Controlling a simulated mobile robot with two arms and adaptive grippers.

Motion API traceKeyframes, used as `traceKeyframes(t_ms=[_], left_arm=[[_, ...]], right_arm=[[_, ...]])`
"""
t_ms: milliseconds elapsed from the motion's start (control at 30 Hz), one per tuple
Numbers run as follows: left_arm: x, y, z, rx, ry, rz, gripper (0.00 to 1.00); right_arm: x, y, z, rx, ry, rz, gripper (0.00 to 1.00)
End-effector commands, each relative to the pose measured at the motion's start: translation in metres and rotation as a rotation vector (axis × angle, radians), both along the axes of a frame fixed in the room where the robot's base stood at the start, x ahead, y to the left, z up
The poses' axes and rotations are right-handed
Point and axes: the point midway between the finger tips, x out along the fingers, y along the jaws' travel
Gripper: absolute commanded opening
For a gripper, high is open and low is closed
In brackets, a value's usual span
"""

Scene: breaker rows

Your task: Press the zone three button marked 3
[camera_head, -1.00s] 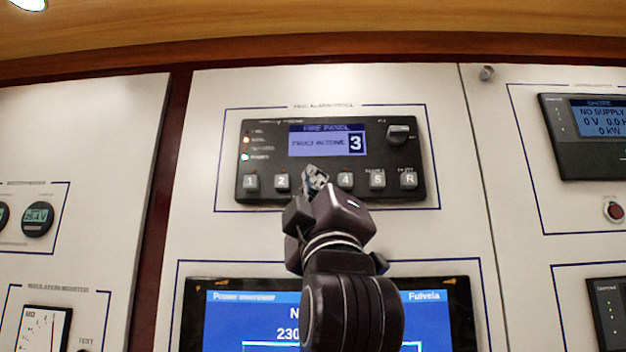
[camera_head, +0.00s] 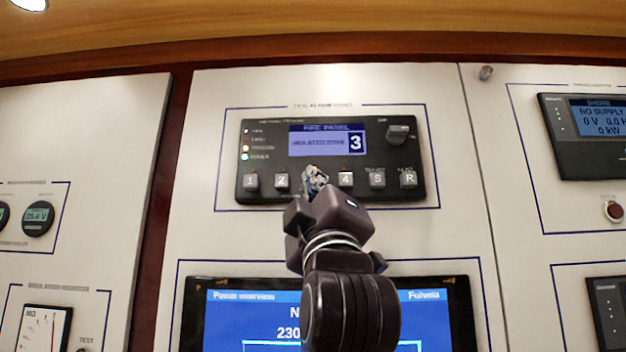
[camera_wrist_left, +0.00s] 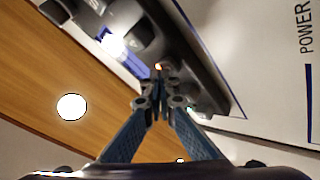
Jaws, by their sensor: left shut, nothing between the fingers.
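The fire panel (camera_head: 270,170) is a dark box with a row of square grey buttons under its display (camera_head: 327,141), which shows a large 3. Buttons 1 (camera_head: 251,181), 2 (camera_head: 282,180), 4 (camera_head: 345,179), S (camera_head: 377,179) and R (camera_head: 409,179) show. The button marked 3 is hidden behind my left gripper (camera_head: 313,176), between 2 and 4. The gripper is shut and empty, its tips at the panel's button row. In the left wrist view the closed fingertips (camera_wrist_left: 162,72) lie against or just before the dark panel; contact cannot be told. My right gripper is not in view.
A rotary knob (camera_head: 399,134) sits at the panel's upper right. A blue power screen (camera_head: 235,310) is below, partly behind my left arm. A red button (camera_head: 613,211) and shore unit (camera_head: 570,150) are to the right.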

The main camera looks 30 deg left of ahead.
Motion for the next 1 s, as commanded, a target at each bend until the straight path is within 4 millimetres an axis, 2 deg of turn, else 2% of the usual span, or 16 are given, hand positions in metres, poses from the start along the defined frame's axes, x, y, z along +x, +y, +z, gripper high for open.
traceKeyframes(t_ms=[833,1000], left_arm=[[-0.005,-0.004,-0.001,-0.001,0.003,0.0,0.0],[-0.016,-0.011,-0.002,-0.002,0.0,-0.003,0.0]], right_arm=[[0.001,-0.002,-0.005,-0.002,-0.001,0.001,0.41],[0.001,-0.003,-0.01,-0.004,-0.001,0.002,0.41]])
